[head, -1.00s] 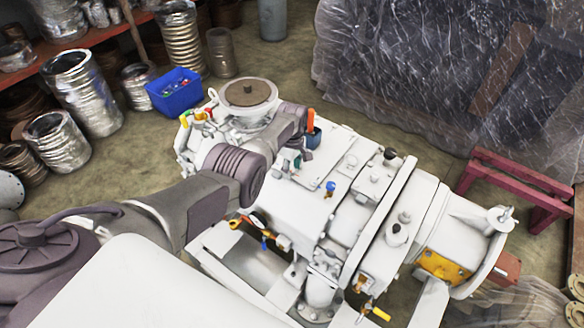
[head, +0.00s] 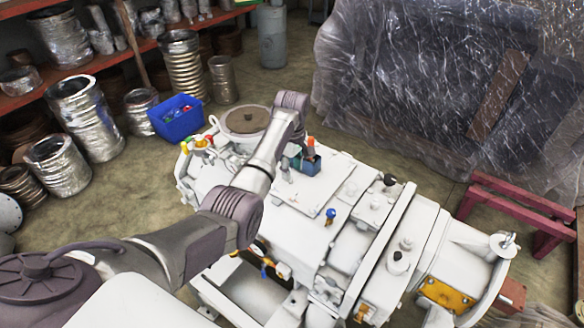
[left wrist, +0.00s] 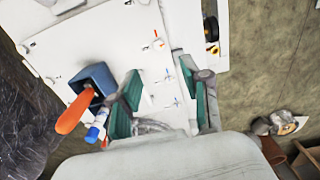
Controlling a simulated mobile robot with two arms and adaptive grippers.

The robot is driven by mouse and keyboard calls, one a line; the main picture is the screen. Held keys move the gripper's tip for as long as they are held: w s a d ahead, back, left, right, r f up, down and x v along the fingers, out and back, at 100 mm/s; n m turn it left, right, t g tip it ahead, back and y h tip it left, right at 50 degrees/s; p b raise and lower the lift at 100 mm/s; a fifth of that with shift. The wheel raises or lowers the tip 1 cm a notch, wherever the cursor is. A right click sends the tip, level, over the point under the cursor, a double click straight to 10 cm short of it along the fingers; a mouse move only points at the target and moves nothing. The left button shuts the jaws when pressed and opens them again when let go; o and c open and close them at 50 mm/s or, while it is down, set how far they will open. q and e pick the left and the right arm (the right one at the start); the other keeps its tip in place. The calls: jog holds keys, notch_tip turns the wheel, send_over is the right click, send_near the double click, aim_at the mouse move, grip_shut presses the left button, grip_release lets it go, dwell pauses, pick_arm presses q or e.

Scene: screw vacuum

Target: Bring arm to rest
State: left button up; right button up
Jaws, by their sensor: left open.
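My left arm (head: 262,165) reaches in from the lower left over the white vacuum pump (head: 340,265). My left gripper (head: 289,166) points down above the pump's flat top plate, partly hidden by my arm. In the left wrist view my left gripper (left wrist: 163,98) shows two green-padded fingers spread apart with nothing between them. A blue holder (left wrist: 93,82) with an orange-handled tool (left wrist: 75,110) is just left of the fingers; the holder also shows in the head view (head: 310,167). My right gripper is not in view.
A blue bin (head: 180,122) stands on the floor behind the pump, near wrapped metal hoses (head: 90,125). A plastic-wrapped bulk (head: 430,90) fills the back right. A red metal stand (head: 525,205) is at the right. Open floor (head: 270,85) lies behind the pump.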

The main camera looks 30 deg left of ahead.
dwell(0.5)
pick_arm(q)
jog(key=s+d+f+m+t+y, duration=0.1)
jog(key=s+f+m, duration=0.35)
jog(key=s, duration=0.25)
jog(key=s+d+f+m+t, duration=0.1)
jog(key=s+f+m, duration=0.35)
jog(key=s, duration=0.35)
jog(key=s+d+r+m+t, duration=0.1)
jog(key=s+d+r+m, duration=0.15)
jog(key=s, duration=0.45)
jog(key=s+d+r+m+h, duration=0.1)
jog(key=s+d+m, duration=0.25)
jog(key=s, duration=0.35)
jog(key=s+d+r+m+t, duration=0.1)
jog(key=s+d+r+m, duration=0.15)
jog(key=s, duration=0.55)
notch_tip(320, 180, down, 35)
jog(key=s+m+g+b, duration=0.1)
jog(key=s+g+b, duration=0.1)
jog(key=b, duration=0.4)
jog(key=s+a+f+g+b, duration=0.1)
jog(key=s+a+f+b, duration=0.2)
jog(key=s+f, duration=1.2)
notch_tip(320, 180, down, 3)
jog(key=shift+s+f+b, duration=0.15)
jog(key=shift+s+b, duration=0.25)
jog(key=shift+b, duration=0.3)
